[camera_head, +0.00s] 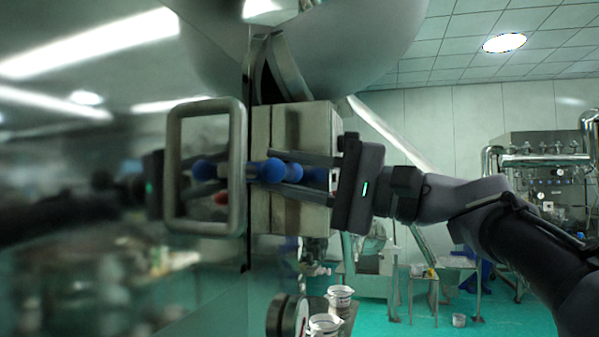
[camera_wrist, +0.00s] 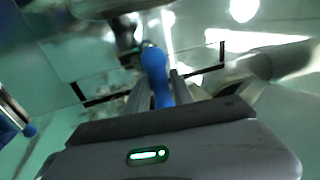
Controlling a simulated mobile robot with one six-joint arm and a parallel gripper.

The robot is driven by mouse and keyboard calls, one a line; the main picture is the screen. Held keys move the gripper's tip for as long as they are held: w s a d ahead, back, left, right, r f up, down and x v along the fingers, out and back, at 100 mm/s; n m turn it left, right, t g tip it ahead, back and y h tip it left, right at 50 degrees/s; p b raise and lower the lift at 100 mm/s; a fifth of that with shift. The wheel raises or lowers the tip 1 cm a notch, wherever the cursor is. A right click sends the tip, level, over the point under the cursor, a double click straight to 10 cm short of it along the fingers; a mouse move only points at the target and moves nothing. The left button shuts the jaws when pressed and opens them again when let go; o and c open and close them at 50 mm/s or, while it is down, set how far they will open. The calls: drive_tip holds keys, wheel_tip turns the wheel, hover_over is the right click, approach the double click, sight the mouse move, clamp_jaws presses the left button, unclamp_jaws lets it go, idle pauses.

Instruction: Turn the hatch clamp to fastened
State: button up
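The hatch clamp's blue handle (camera_head: 273,170) juts from the front of the pale metal box, at the edge of the shiny panel. My gripper (camera_head: 283,172) reaches in from the right, with one finger above and one below the blue handle. In the wrist view the blue handle (camera_wrist: 156,72) lies between my two fingers (camera_wrist: 160,92) and points back toward the palm. The fingers stand apart with the handle between them, very close to it. Whether they press on it cannot be told. The clamp's base is mostly hidden.
A grey rectangular handle frame (camera_head: 238,170) stands just left of the clamp, by the shiny panel (camera_head: 90,285) that mirrors my arm. A large metal vessel (camera_head: 330,45) hangs above. A gauge (camera_head: 301,318) and white cups (camera_head: 340,296) are below.

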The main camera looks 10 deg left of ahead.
drive_tip(key=shift+o, duration=0.8)
drive_tip(key=b+v, duration=0.2)
drive_tip(key=v, duration=1.5)
drive_tip(key=shift+d, duration=0.2)
